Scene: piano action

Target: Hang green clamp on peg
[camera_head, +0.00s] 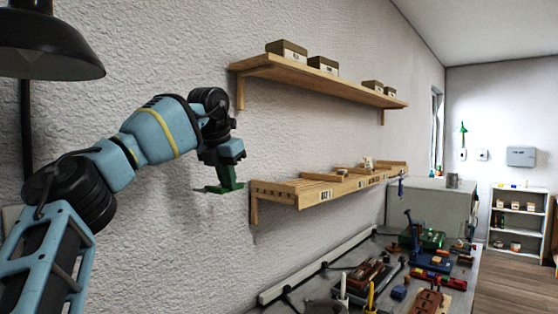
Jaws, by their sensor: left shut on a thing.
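My left arm reaches in from the left along the white wall. My left gripper (225,164) points down and is shut on the green clamp (226,180), which hangs below it. The clamp is small in the picture, with a flat part reaching left. It is in front of the wall, just left of the lower wooden shelf's near end; I cannot tell the gap in depth. The gripper's fingers are partly hidden. I cannot make out a peg near the clamp. My right gripper is not in view.
The lower shelf (290,194) and an upper shelf (285,70) with boxes stick out from the wall. A cluttered workbench lies below right. A black lamp (45,45) hangs upper left. A small green object (463,134) is on the far wall. Air left of the shelves looks clear.

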